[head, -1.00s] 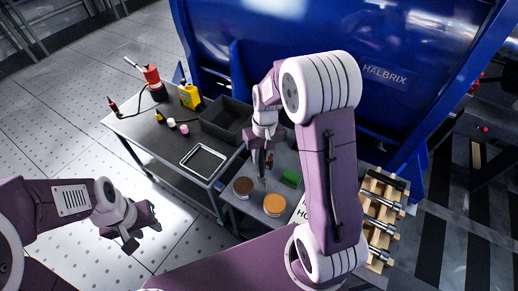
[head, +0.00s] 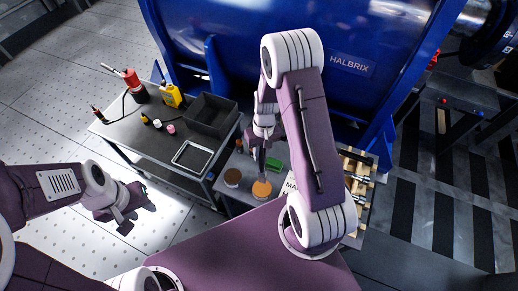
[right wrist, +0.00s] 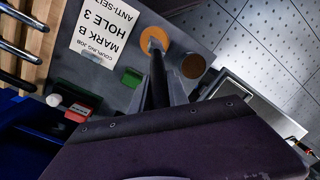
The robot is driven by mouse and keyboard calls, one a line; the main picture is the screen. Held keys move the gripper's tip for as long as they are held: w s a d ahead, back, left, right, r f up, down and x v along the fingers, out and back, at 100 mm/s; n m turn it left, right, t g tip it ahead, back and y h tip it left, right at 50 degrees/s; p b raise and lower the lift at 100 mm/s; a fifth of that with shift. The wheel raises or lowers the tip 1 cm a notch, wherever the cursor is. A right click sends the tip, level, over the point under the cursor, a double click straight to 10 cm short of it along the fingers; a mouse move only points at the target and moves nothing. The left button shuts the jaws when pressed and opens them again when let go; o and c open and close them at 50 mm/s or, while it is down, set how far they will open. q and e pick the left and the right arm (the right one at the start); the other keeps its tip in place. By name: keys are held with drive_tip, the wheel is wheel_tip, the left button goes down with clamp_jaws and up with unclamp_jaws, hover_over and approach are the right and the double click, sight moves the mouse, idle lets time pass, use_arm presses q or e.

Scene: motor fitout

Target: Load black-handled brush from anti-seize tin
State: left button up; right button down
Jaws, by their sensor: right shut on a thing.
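My right gripper (head: 263,150) is shut on a brush with a black handle (right wrist: 158,80), which points down. In the right wrist view the brush's pale tip (right wrist: 153,42) overlaps the open orange-topped tin (right wrist: 154,34); I cannot tell whether it touches the contents. The same tin (head: 262,189) stands on the small grey table in the head view. A darker brown tin (head: 232,177) stands beside it and also shows in the right wrist view (right wrist: 193,66). My left gripper (head: 127,206) is open and empty, over the floor at the left.
A printed card (right wrist: 101,25) marked "MARK B HOLE 3 ANTI-SEIZE" lies beside the tins. Green (right wrist: 131,78) and red blocks (right wrist: 77,114) are near. A wooden rack of metal shafts (head: 358,180) stands right. A cart at left holds a metal tray (head: 192,156) and black bin (head: 211,118).

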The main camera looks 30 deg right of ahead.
sight(261, 163)
drive_tip(key=shift+w+f+b, duration=0.1)
drive_tip(key=shift+f+b, duration=2.6)
drive_tip(key=shift+f, duration=0.35)
drive_tip(key=shift+r, duration=0.1)
drive_tip(key=shift+f+b, duration=0.3)
drive_tip(key=shift+f, duration=0.25)
wheel_tip(261, 163, up, 7)
drive_tip(key=p, duration=0.6)
drive_tip(key=shift+r, duration=0.1)
